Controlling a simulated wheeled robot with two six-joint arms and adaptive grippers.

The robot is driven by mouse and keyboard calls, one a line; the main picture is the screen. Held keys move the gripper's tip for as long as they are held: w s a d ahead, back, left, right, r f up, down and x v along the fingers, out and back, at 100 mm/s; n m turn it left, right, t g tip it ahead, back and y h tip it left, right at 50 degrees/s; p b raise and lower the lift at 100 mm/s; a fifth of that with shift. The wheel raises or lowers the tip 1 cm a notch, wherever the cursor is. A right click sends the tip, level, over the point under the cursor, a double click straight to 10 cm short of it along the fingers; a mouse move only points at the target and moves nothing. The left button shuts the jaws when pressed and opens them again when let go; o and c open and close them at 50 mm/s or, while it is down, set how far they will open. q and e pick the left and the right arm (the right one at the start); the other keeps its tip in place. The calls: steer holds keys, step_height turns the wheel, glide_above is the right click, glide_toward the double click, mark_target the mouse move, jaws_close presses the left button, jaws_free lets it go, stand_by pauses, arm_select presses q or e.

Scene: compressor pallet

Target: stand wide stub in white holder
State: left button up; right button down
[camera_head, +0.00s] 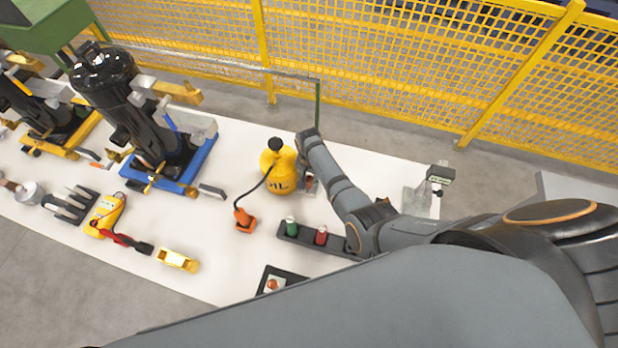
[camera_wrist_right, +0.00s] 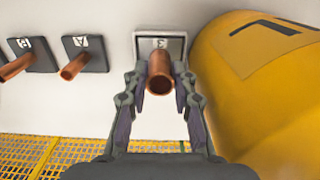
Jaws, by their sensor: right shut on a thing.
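My right gripper (camera_head: 309,184) is just right of the yellow bottle, with its fingers pointing down and partly hidden by its arm in the head view. In the right wrist view, the right gripper (camera_wrist_right: 159,95) is shut on a copper pipe stub (camera_wrist_right: 160,74). A square holder (camera_wrist_right: 177,44) with a pale rim and a label lies behind the stub's far end. I cannot tell whether the stub is seated in it or above it. Two dark holders (camera_wrist_right: 97,59) (camera_wrist_right: 41,61) with labels hold copper stubs (camera_wrist_right: 74,66) (camera_wrist_right: 17,67). My left gripper is not in view.
The yellow bottle (camera_head: 280,172) stands close beside the right gripper. A dark rack (camera_head: 292,239) with green and red capped pieces lies nearer on the white table (camera_head: 220,265). A black compressor (camera_head: 118,95) stands on a blue base at left. A yellow fence (camera_head: 380,60) runs behind.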

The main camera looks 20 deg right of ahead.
steer(key=shift+f, duration=0.3)
steer(key=c, duration=1)
jaws_free()
steer(key=shift+r, duration=0.1)
step_height(320, 180, up, 12)
steer(key=shift+d+f, duration=0.1)
steer(key=shift+s, duration=0.1)
